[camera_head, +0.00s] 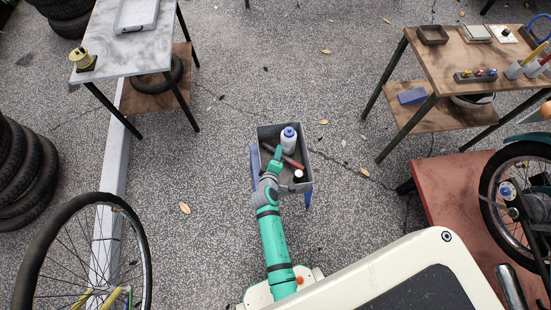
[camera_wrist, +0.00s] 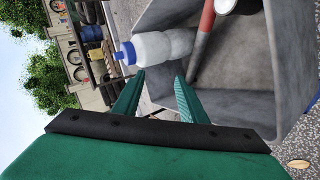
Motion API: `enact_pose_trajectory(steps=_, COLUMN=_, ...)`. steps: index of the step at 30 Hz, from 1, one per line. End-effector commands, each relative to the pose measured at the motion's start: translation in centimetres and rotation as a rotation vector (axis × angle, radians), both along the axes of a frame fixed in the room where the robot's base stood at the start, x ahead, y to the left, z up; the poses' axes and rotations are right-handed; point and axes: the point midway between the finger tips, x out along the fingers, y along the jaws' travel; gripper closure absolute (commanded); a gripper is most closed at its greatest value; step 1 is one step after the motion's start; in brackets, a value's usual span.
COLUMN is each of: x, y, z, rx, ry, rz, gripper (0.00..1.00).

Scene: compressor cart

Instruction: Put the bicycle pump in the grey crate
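The grey crate (camera_head: 303,150) stands low in front of me, open at the top. A long red and grey rod (camera_head: 291,161) lies slanted inside it; it may be the bicycle pump, but I cannot tell for sure. It also shows in the wrist view (camera_wrist: 206,25). My gripper (camera_head: 278,153) is over the crate's left part. In the wrist view its green fingers (camera_wrist: 160,77) are apart with nothing between them, close to the bottle (camera_wrist: 165,46). The crate wall (camera_wrist: 235,105) shows behind them.
A small white round item (camera_head: 298,175) is also in the crate. A marble-topped table (camera_head: 112,50) stands back left, a wooden table (camera_head: 450,55) back right. Pavement between is mostly clear.

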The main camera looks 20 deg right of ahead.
Motion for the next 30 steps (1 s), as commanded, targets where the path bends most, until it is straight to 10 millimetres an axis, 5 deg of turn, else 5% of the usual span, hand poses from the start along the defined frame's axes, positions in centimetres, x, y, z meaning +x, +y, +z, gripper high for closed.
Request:
enact_pose_trajectory(steps=4, x=0.0, y=0.0, z=1.3, rx=0.000, ry=-0.003, rz=0.001, gripper=0.62)
enact_pose_trajectory(steps=19, x=-7.0, y=4.6, z=6.0, rx=0.000, ry=0.001, rz=0.001, gripper=0.62)
enact_pose_trajectory(steps=30, x=-8.6, y=5.7, z=7.3, rx=0.000, ry=0.000, rz=0.000, gripper=0.62)
